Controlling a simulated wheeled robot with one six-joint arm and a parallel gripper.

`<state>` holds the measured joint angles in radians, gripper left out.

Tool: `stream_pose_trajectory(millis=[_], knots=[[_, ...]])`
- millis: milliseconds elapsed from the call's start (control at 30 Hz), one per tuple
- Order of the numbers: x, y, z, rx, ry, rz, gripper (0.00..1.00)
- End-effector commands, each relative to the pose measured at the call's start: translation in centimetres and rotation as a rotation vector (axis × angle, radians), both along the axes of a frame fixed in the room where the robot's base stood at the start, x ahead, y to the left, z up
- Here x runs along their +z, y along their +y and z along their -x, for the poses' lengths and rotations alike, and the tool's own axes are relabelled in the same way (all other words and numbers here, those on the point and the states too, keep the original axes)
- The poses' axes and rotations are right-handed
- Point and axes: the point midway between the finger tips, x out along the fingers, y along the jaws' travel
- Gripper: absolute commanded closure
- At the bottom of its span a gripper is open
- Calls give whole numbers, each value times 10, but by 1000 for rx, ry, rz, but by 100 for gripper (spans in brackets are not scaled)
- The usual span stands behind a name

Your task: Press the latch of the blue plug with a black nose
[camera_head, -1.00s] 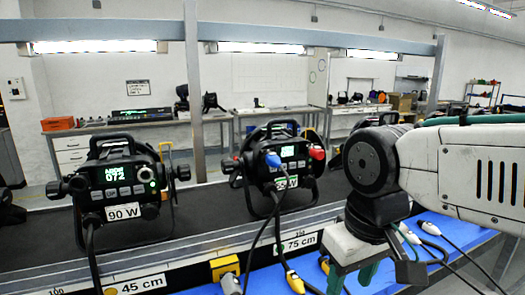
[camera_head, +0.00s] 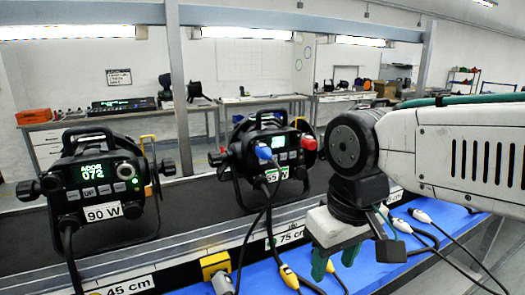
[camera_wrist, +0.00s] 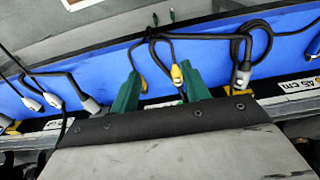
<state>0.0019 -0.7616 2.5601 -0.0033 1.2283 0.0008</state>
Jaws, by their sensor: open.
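A blue plug (camera_head: 264,151) sits in the front of the right-hand par can (camera_head: 268,160) in the head view.
A left par can (camera_head: 103,180) stands on the black bench beside the right one. Cable plugs with yellow (camera_head: 288,276), grey and white ends lie along the blue strip (camera_head: 258,280) in front. A red plug (camera_head: 308,142) is on the right can. A metal post (camera_head: 178,90) stands behind.

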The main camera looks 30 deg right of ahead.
Motion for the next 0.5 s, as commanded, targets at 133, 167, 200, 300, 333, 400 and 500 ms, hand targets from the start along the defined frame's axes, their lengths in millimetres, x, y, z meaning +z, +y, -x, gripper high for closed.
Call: stream_pose_trajectory(millis=[133, 167, 200, 300, 333, 400, 500], knots=[[0, 0, 0, 0, 0, 0, 54], [0, 0, 0, 0, 0, 0, 54], [0, 0, 0, 0, 0, 0, 54], [0, 0, 0, 0, 0, 0, 59], [0, 0, 0, 0, 0, 0, 68], [0, 0, 0, 0, 0, 0, 87], [0, 0, 0, 0, 0, 0, 100]])
